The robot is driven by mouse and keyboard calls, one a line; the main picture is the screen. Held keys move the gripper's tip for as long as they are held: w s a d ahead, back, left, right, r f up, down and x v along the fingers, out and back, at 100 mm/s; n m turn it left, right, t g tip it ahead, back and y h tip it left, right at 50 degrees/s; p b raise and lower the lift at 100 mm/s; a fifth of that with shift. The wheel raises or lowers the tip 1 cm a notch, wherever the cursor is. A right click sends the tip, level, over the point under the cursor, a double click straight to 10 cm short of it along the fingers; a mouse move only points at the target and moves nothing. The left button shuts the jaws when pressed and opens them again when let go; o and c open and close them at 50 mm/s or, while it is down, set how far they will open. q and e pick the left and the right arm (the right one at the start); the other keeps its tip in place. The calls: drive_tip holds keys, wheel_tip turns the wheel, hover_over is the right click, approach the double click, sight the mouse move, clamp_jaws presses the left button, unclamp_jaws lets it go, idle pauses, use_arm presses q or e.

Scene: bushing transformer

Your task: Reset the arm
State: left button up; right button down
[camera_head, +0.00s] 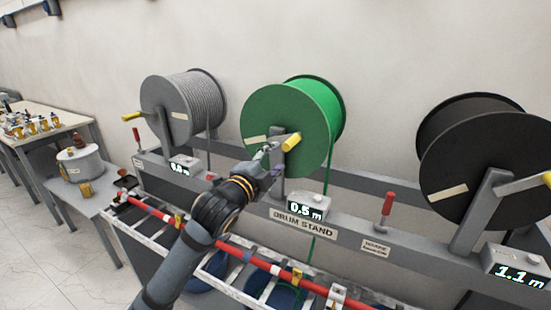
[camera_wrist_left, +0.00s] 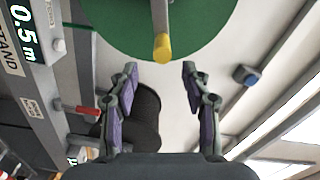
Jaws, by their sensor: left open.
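My left gripper (camera_head: 270,156) is in front of the green drum (camera_head: 272,118) on the drum stand (camera_head: 345,238). In the left wrist view its two fingers (camera_wrist_left: 160,82) are spread apart with nothing between them. The yellow crank handle (camera_head: 291,142) of the green drum is just beyond the fingertips; the handle's end (camera_wrist_left: 162,48) shows ahead of the gap, apart from both fingers. My left arm reaches up from the bottom of the head view. My right gripper is not in view.
A grey drum (camera_head: 168,110) stands to the left and a black drum (camera_head: 470,165) to the right. Red levers (camera_head: 387,204) and counter boxes, one reading 0.5 m (camera_head: 305,208), rise from the stand. A ladder-like rack with a red bar (camera_head: 238,253) runs in front. Side tables stand at left.

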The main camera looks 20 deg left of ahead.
use_arm(q)
drive_tip(key=s+f+n+g+y, duration=0.1)
drive_tip(key=s+f+n+g, duration=0.3)
drive_tip(key=f, duration=0.7)
drive_tip(key=s+f+n+g, duration=0.3)
drive_tip(key=s+f, duration=0.1)
drive_tip(key=f, duration=0.7)
drive_tip(key=s+d+f+n+g, duration=0.1)
drive_tip(key=s+f+n+g, duration=0.6)
drive_tip(key=s+f, duration=0.9)
drive_tip(key=s+a+f+g, duration=0.1)
drive_tip(key=s+f, duration=0.2)
drive_tip(key=f, duration=1.1)
drive_tip(key=s+a+f+g, duration=0.1)
drive_tip(key=s+a+f, duration=0.15)
drive_tip(key=f, duration=1.15)
drive_tip(key=s+f, duration=1.3)
drive_tip(key=s, duration=0.4)
drive_tip(key=shift+s+f+n+g, duration=0.2)
drive_tip(key=shift+s+n+g, duration=0.1)
drive_tip(key=shift+n+g, duration=0.1)
